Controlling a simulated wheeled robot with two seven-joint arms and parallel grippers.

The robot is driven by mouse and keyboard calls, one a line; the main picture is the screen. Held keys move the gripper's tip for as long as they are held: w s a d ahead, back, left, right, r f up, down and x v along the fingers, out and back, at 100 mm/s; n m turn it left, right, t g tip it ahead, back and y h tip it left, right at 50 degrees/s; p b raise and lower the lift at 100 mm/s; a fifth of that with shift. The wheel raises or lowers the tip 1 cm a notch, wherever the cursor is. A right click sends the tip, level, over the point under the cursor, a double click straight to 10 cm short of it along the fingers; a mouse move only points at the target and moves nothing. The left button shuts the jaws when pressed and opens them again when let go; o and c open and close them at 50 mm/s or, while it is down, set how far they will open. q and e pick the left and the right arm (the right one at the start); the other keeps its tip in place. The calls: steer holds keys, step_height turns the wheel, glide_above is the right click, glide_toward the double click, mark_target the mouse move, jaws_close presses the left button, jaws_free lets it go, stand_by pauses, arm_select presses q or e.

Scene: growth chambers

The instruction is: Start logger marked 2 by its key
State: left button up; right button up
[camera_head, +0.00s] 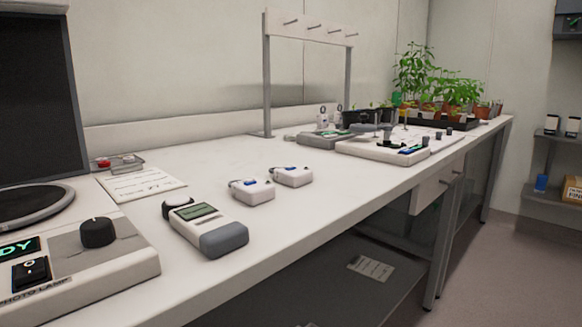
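Two small white boxes with blue displays, which look like loggers, sit side by side on the white bench in the head view. The nearer box (257,193) is left of the farther box (297,177). They stand a little apart. The marks on both are too small to read, so I cannot tell which one is marked 2. Their keys are not clear at this size. Neither of my grippers shows in this view.
A handheld meter (212,228) lies in front of the boxes. The photo lamp unit (110,262) with a black knob fills the near left. A paper sheet (140,183) lies behind. A grey-white instrument (385,149) and potted plants (455,90) stand farther right. The bench front (300,239) is clear.

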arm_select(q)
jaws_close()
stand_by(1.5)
